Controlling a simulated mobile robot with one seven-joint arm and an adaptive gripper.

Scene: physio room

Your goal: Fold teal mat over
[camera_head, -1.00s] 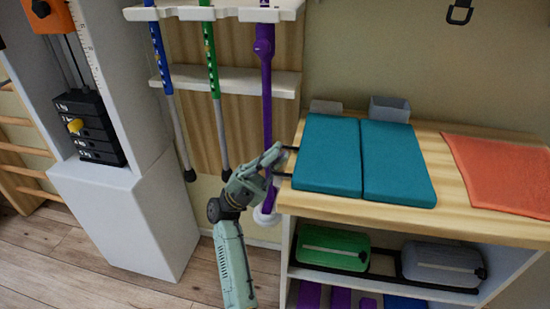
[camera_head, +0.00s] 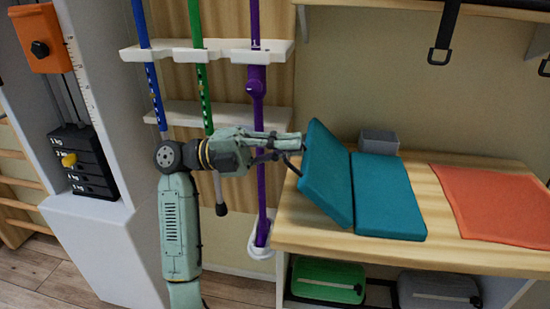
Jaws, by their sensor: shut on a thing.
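The teal mat (camera_head: 387,196) lies on the wooden top of a shelf unit, in two panels joined by a seam. Its right panel is flat on the top. Its left panel (camera_head: 327,172) is tilted up, with its outer left edge raised and its seam side low. My gripper (camera_head: 299,147) is at the raised left edge of this panel, shut on it. The fingertips are partly hidden at the mat's edge.
An orange cloth (camera_head: 497,203) lies flat on the wooden top (camera_head: 440,246) to the right. A small grey box (camera_head: 379,142) stands behind the mat. Poles, one purple (camera_head: 256,120), hang in a rack behind my arm. Green and grey cases sit on the shelf below.

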